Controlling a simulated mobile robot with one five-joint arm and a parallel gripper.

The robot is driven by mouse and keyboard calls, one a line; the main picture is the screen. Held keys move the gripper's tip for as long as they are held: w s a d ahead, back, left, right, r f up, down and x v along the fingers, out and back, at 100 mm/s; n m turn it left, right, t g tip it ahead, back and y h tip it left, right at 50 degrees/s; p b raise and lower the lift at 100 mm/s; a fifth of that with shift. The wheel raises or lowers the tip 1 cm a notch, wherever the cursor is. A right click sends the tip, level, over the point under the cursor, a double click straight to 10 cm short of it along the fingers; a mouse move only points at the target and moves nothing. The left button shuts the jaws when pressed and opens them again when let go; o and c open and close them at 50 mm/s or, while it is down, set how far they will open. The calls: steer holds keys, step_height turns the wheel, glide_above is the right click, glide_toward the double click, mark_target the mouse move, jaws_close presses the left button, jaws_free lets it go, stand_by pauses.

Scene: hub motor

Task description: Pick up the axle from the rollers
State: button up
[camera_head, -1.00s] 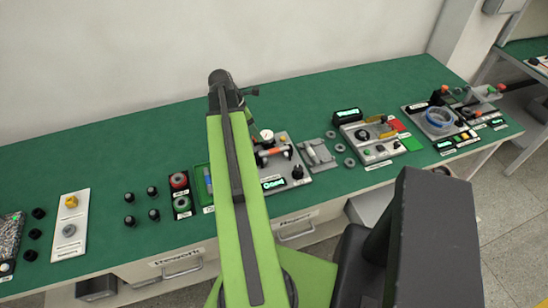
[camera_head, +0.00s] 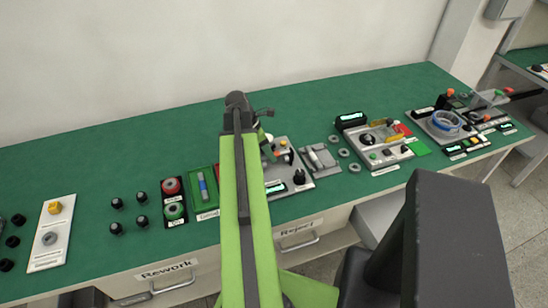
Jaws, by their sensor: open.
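A grey fixture (camera_head: 306,152) stands on the green bench, right of my arm. A small pale cylinder lies across it, which looks like the axle (camera_head: 316,158) on the rollers; it is too small to tell the rollers apart. My gripper (camera_head: 265,112) is at the far end of my green arm, left of and behind the fixture. It is apart from the axle and looks empty. My arm hides most of it, so its fingers do not show clearly.
Left of the fixture is a grey test unit (camera_head: 298,186) with a display and knob, partly behind my arm. Several grey rings (camera_head: 343,153) lie to its right, then another grey unit (camera_head: 376,153). The green bench (camera_head: 100,150) is bare along the wall.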

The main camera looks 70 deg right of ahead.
jaws_close()
stand_by(1.3)
